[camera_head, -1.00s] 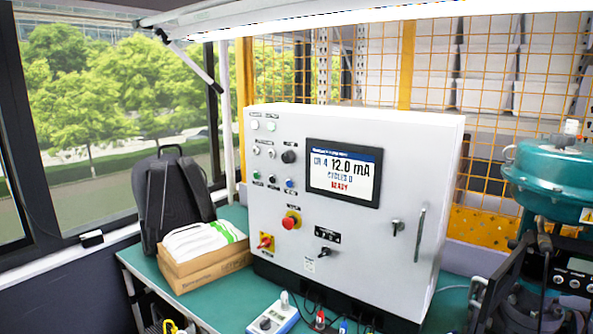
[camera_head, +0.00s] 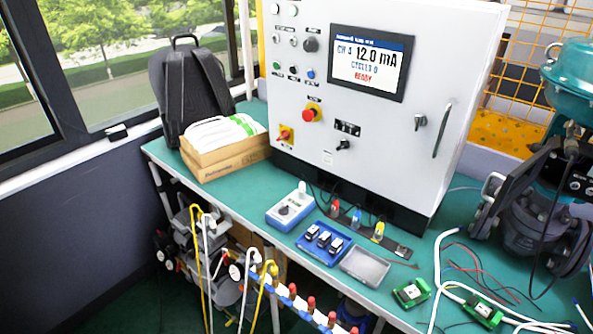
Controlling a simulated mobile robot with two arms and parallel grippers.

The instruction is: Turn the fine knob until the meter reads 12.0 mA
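A grey control cabinet (camera_head: 390,120) stands on the bench. Its screen (camera_head: 367,63) reads "CH 4 12.0 mA", "CYCLES 0" and a red "READY". In front of the cabinet lies a small white and blue box (camera_head: 290,212) with a dark round knob (camera_head: 284,210) on its face and a white upright piece (camera_head: 301,188) at its back corner. I cannot tell which knob is the fine one; the cabinet also has a black knob (camera_head: 310,45) left of the screen. Neither of my grippers is in view.
A teal valve actuator (camera_head: 572,85) stands at the right. A cardboard box (camera_head: 225,160) and backpack (camera_head: 190,90) are at the left.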

